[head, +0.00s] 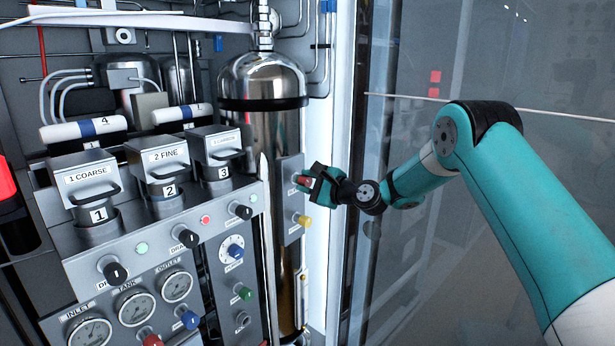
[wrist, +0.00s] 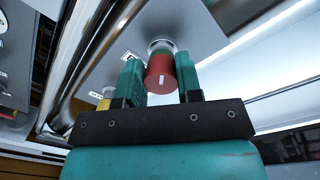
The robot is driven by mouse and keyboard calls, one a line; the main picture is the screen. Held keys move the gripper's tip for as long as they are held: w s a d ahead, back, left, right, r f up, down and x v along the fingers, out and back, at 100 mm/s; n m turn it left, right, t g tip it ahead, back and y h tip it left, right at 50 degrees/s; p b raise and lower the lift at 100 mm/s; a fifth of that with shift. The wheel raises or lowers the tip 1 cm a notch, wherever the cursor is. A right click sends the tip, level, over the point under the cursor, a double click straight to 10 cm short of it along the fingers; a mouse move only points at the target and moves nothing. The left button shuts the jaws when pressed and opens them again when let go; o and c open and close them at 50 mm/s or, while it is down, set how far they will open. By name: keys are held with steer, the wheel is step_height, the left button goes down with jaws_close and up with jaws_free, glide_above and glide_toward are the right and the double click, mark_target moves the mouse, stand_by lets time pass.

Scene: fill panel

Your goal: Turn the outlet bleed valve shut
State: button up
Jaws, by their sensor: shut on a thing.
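A red knob (wrist: 160,72) with a small white mark sits on a short metal stem on a grey plate. My gripper (wrist: 160,62) is shut on it, with one teal finger at each side. In the head view my gripper (head: 308,181) is at the upper part of the narrow grey plate (head: 292,205) beside the steel cylinder, and only a little red shows between the fingers. A yellow knob (head: 302,220) sticks out lower on the same plate. The labels by these knobs are too small to read, so I cannot tell which is the outlet bleed valve.
The tall steel cylinder (head: 262,85) stands just left of my gripper. Several gauges, including the outlet gauge (head: 176,286), and several knobs fill the panel at lower left. A glass wall (head: 440,210) lies behind my arm on the right.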

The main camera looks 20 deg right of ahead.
steer(key=m+p, duration=0.1)
steer(key=m, duration=0.1)
steer(key=m+p, duration=0.1)
steer(key=m, duration=0.1)
steer(key=shift+d+r, duration=0.15)
steer(key=shift+r, duration=0.05)
steer(key=shift+w+f+m+y+p, duration=0.1)
steer(key=shift+m+y+p, duration=0.2)
steer(key=shift+m+p, duration=1.05)
steer(key=shift+m+b, duration=0.35)
steer(key=shift+m, duration=0.3)
steer(key=o, duration=0.9)
steer(key=shift+o, duration=0.2)
steer(key=b+v, duration=0.6)
steer(key=v, duration=1.1)
steer(key=shift+s, duration=0.2)
